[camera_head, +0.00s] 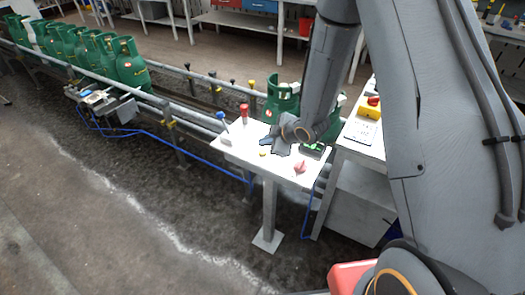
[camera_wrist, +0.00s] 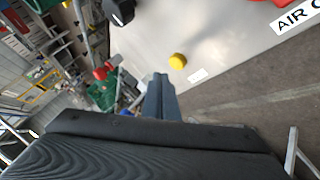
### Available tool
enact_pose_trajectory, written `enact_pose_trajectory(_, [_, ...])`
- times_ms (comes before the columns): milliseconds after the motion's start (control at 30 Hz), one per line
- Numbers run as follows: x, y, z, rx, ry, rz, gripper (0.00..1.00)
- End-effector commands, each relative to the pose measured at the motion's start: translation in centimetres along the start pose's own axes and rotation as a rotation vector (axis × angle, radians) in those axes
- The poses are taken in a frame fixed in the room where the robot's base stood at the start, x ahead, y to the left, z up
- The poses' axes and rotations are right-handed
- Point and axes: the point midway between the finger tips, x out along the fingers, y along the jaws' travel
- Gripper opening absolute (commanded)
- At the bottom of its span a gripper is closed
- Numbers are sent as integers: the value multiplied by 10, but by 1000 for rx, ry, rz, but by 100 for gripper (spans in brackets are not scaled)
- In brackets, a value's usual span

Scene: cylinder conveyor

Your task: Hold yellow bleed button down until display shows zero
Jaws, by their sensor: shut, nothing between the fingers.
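The yellow bleed button (camera_head: 262,154) is a small round knob on the white panel (camera_head: 238,150), left of my gripper. It also shows in the wrist view (camera_wrist: 178,61), up and right of my fingertips, with a visible gap between. My gripper (camera_head: 267,142) is shut and empty, low over the panel; in the wrist view its closed fingers (camera_wrist: 160,80) point toward the panel. The height of the fingertips above the panel is hard to tell. The display (camera_head: 312,149) is a dark box with a green screen, partly behind my wrist; its reading is too small to make out.
A red knob (camera_head: 300,167) stands at the panel's front right. A red-topped lever (camera_head: 244,112) and a blue-topped lever (camera_head: 219,117) stand along its back left. Green gas cylinders (camera_head: 130,65) line the conveyor. A yellow box with a red button (camera_head: 370,106) is at right.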

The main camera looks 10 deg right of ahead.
Motion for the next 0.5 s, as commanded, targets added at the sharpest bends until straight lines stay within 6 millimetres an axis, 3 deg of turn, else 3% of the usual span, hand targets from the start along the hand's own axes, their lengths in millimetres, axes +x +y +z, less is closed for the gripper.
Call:
enact_pose_trajectory(300, [-23, 16, -16, -2, 0, 1, 0])
enact_pose_trajectory(500, [-28, 20, -20, 0, 0, 0, 0])
